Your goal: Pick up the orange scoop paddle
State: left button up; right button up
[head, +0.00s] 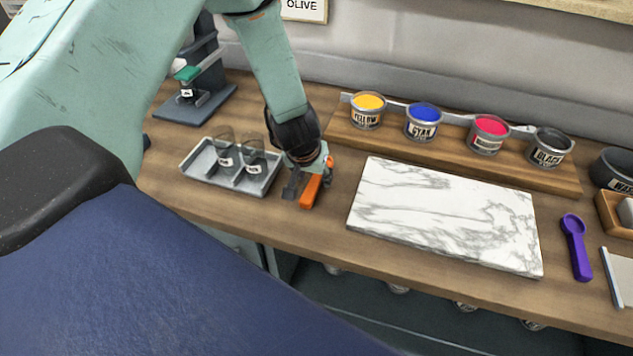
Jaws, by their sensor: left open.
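The orange scoop paddle (311,192) lies on the wooden counter between the grey tray and the marble slab. My left gripper (307,183) comes down over it from above, with its open fingers on either side of the paddle. The gripper hides the far part of the paddle. I cannot tell whether the fingers touch it. My right gripper is not in view.
A grey tray (196,172) with two clear cups stands close on the left. A marble slab (450,215) lies to the right. Several ink tins stand on a wooden board (400,143) behind. A purple scoop (576,248) lies far right.

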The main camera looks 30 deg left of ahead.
pick_arm(q)
jog(key=shift+w+f, duration=0.25)
jog(key=shift+f, duration=0.2)
jog(key=shift+d+r, duration=0.15)
jog(key=shift+d, duration=0.05)
jog(key=shift+a, duration=0.2)
jog(key=c, duration=0.6)
jog(key=shift+d, duration=0.15)
grip_shut()
